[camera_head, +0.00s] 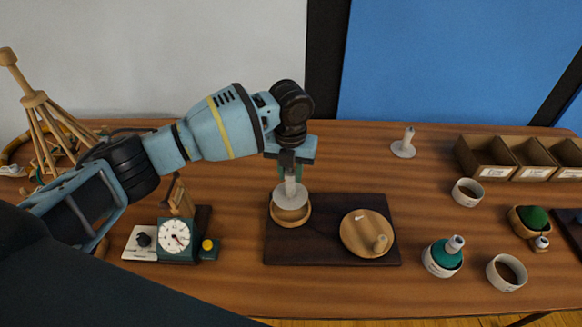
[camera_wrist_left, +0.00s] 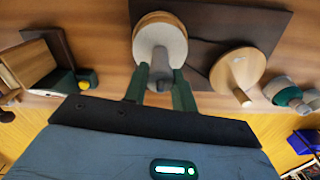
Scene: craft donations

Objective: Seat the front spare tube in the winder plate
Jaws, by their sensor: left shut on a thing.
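The front spare tube (camera_head: 291,198), a pale grey piece with a wide round foot and a narrow stem, is held upright by my left gripper (camera_head: 289,165). The jaws are shut on its stem. Its foot is over the round wooden plate (camera_head: 288,223) on the left of a dark board (camera_head: 333,256); whether it rests fully in it I cannot tell. The left wrist view shows the tube (camera_wrist_left: 162,44) between the fingers of the left gripper (camera_wrist_left: 160,80), with the wooden rim (camera_wrist_left: 150,17) behind it. My right gripper is not in view.
A wooden disc with a handle (camera_head: 360,233) is on the board's right. A similar grey tube (camera_head: 404,148) stands behind. A dial device (camera_head: 177,238) is left. Several cups, including a green-filled one (camera_head: 441,262), and open boxes (camera_head: 490,160) are right.

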